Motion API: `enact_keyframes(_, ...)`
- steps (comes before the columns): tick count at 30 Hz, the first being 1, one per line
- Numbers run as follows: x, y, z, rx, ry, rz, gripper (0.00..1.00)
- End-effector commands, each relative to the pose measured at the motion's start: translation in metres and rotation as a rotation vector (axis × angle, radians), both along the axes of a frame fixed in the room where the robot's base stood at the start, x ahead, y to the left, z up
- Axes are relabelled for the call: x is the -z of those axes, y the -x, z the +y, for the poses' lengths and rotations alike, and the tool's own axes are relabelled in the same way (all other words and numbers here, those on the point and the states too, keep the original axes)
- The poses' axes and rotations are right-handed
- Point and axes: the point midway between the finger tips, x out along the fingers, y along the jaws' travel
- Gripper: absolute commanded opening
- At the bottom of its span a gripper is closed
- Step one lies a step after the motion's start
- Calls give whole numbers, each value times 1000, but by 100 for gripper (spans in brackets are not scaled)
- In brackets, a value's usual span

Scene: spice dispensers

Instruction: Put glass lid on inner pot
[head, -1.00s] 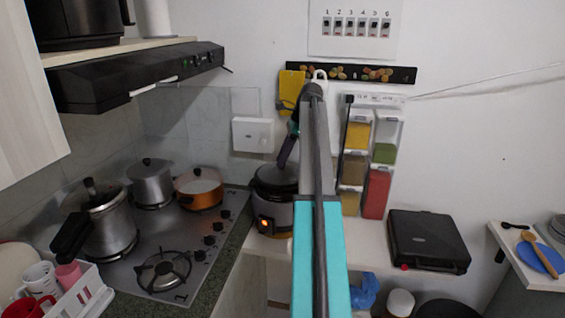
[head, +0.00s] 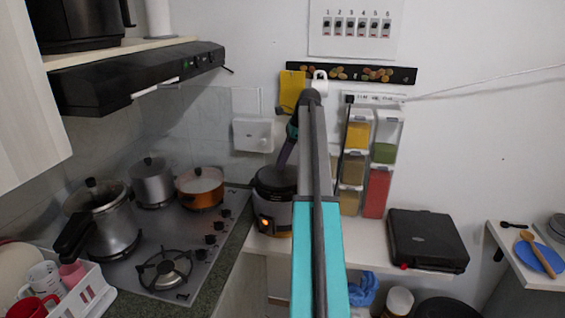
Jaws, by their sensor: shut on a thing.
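The rice cooker (head: 268,212), grey and dark with a lit orange light, stands on the counter right of the stove. A dark round top, seemingly the glass lid (head: 272,178), shows at the cooker's mouth, partly hidden by my arm. The inner pot is hidden below it. My gripper (head: 281,166) is small and dark at the end of my arm, just above this top. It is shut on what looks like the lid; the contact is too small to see. I cannot tell whether the lid rests flat on the pot.
The stove (head: 165,250) at left holds a steel pot (head: 110,225), a second pot (head: 153,185) and an orange pan (head: 200,190). Spice dispensers (head: 376,195) hang right of my arm. A black appliance (head: 428,240) sits on the counter at right.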

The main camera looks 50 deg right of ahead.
Motion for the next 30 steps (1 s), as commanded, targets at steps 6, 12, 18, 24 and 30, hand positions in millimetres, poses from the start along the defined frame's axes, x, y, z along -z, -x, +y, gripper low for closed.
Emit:
enact_keyframes(6, 14, 0, 0, 0, 1, -1, 0)
enact_keyframes(12, 17, 0, 0, -1, 1, -1, 0)
enact_keyframes(18, 18, 0, -1, 0, 1, 1, 42)
enact_keyframes(24, 17, 1, -1, 0, 1, -1, 42)
enact_keyframes(30, 14, 1, -2, 0, 1, -1, 42)
